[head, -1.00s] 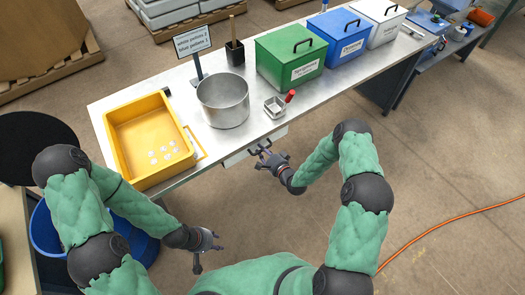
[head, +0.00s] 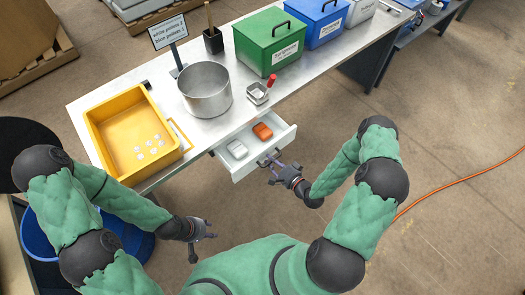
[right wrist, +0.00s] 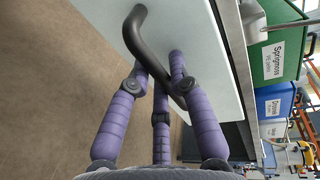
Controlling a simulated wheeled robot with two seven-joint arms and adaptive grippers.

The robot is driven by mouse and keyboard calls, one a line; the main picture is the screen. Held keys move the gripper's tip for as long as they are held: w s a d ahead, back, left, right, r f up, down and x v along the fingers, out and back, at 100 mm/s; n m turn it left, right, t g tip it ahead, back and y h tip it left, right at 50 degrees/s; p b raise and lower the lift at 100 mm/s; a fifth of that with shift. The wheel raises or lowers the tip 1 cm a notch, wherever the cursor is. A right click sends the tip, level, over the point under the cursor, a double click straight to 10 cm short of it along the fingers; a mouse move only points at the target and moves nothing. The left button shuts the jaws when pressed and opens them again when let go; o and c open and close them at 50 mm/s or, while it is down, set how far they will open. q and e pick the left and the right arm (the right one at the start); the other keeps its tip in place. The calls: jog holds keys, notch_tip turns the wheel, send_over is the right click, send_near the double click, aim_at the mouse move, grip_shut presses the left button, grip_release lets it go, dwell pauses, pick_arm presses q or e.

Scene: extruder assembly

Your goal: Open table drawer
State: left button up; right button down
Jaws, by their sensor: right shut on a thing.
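The table drawer (head: 240,166) is white and stands pulled out from the front of the metal table (head: 228,120). A white item (head: 237,149) and an orange-red item (head: 262,131) lie inside it. My right gripper (head: 275,166) is at the drawer front, shut on the dark handle (right wrist: 140,25). In the right wrist view, the purple fingers (right wrist: 165,75) close around the handle's bar, in front of the white drawer face. My left gripper (head: 204,232) hangs empty below the table's front left, its fingers apart.
On the table are a yellow tray (head: 95,140) with white pieces, a metal pot (head: 206,92), a small metal holder (head: 257,94), and green (head: 262,58) and blue (head: 312,40) bins. A blue tub (head: 45,235) stands at lower left. An orange cable (head: 455,182) crosses the floor.

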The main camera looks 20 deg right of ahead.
jog(key=shift+f+v, duration=0.2)
jog(key=shift+v, duration=0.75)
jog(key=shift+f+v, duration=0.15)
jog(key=shift+v, duration=0.8)
jog(key=c, duration=1.1)
grip_release()
jog(key=v, duration=1.2)
jog(key=shift+f, duration=0.1)
